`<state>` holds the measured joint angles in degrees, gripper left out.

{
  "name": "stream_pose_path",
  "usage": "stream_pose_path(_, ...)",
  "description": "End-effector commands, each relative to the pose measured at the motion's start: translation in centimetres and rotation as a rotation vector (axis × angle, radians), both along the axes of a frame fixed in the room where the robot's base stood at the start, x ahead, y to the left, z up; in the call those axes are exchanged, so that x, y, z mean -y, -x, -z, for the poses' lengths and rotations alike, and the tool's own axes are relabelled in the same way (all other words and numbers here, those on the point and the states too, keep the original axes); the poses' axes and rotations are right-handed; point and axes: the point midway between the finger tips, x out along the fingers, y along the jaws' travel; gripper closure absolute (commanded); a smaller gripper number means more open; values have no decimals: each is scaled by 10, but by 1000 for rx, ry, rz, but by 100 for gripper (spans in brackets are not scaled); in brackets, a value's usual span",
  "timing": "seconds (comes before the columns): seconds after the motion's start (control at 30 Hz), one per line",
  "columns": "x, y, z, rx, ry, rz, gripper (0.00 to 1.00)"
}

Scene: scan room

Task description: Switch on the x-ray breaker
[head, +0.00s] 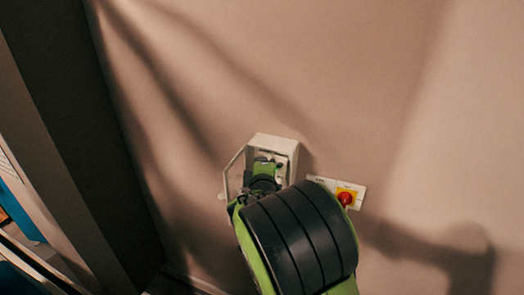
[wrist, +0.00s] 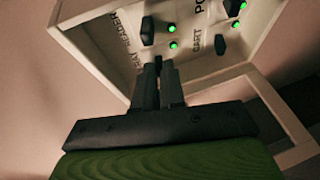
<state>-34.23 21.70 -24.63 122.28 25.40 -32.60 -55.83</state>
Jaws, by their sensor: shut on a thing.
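The white breaker box (head: 276,141) is on the wall with its door (head: 226,178) swung open to the left. In the wrist view its panel (wrist: 195,20) holds several black switches, including one at upper left (wrist: 147,30) and one beside CART (wrist: 220,44), with several green lights lit. One label ends in READER; the others are partly cut off, and I cannot read which switch is the x-ray breaker. My gripper (wrist: 159,66) is at the panel's lower edge, its fingers close together on a small switch, mostly hidden between the fingertips.
A red knob (head: 345,198) on a yellow plate is on the wall just right of the box, close to my arm. A dark panel or doorway edge (head: 75,120) stands at the left. The wall above and to the right is bare.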

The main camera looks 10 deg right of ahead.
Motion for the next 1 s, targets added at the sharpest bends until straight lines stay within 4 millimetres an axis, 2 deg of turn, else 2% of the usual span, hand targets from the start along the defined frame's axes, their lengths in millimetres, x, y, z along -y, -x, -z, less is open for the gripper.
stream_pose_path(0.03, 2, 0, -6, -24, -13, 3, 100)
stream_pose_path(0.3, 2, -1, -5, -88, -60, 3, 100)
stream_pose_path(0.77, 1, -1, -3, -98, -69, 2, 100)
stream_pose_path(0.8, 1, -1, -3, -97, -69, 2, 88)
stream_pose_path(0.9, 1, -1, -4, -97, -69, 2, 72)
stream_pose_path(0.97, 1, -1, -4, -96, -68, 1, 65)
stream_pose_path(1.0, 1, -1, -4, -96, -68, 1, 65)
